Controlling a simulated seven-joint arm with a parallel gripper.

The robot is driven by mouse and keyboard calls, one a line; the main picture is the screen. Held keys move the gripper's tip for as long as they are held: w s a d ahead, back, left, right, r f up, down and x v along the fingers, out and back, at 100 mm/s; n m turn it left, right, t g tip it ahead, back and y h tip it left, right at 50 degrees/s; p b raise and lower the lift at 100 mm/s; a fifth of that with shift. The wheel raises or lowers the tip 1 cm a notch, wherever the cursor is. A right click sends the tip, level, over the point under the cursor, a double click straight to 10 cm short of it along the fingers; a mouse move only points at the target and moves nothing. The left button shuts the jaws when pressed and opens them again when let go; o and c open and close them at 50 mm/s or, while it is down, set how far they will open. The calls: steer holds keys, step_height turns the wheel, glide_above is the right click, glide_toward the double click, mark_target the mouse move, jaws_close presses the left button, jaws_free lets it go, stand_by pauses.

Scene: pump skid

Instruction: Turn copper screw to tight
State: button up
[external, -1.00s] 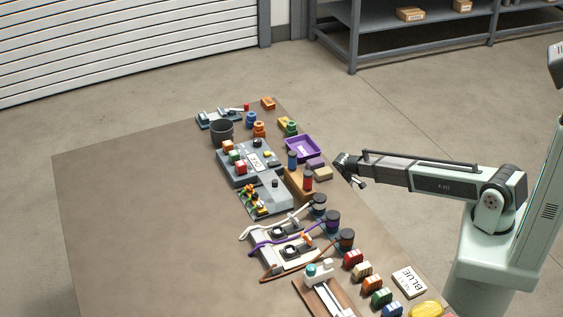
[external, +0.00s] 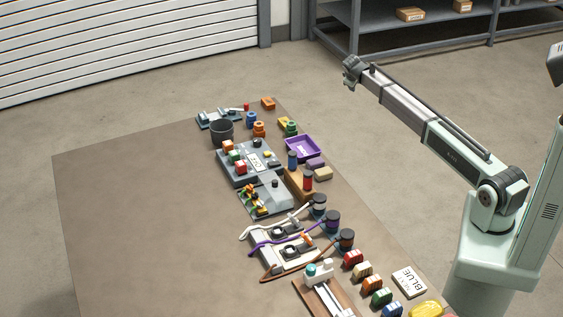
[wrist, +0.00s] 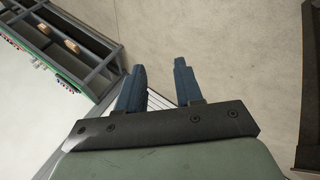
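No copper screw can be told for certain at this size. A copper-brown cable (external: 285,271) runs across the table to a dark-capped brown cylinder (external: 346,240) in the external view. Beside it is a pale block with dark round parts (external: 284,250), where a screw is too small to make out. My gripper (external: 352,68) is raised high in the air, well away from these things. In the wrist view its two blue-grey fingers (wrist: 160,70) stand apart with nothing between them, so it is open and empty. The wrist view shows no task object clearly.
White and purple cables with dark-capped cylinders (external: 331,222) lie next to the brown one. A grey panel (external: 250,161), a purple tray (external: 302,149), a dark cup (external: 221,131) and several coloured blocks crowd the table's right side. The table's left part (external: 140,220) is bare.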

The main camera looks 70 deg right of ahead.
steer(key=w+a+r+n+y, duration=0.1)
steer(key=w+a+r, duration=0.1)
steer(key=w+a, duration=0.35)
steer(key=w+a+r+n+t, duration=0.1)
steer(key=w+a+r, duration=0.15)
steer(key=a, duration=0.55)
steer(key=w+a+r+n+y, duration=0.1)
steer(key=w+a+r, duration=0.1)
steer(key=w+a, duration=0.35)
steer(key=n+g+y, duration=0.2)
steer(key=n+y, duration=0.4)
steer(key=n, duration=0.3)
glide_toward(251, 186)
step_height(251, 186, down, 8)
steer(key=shift+s+a+f, duration=0.1)
steer(key=shift+c, duration=0.5)
jaws_close()
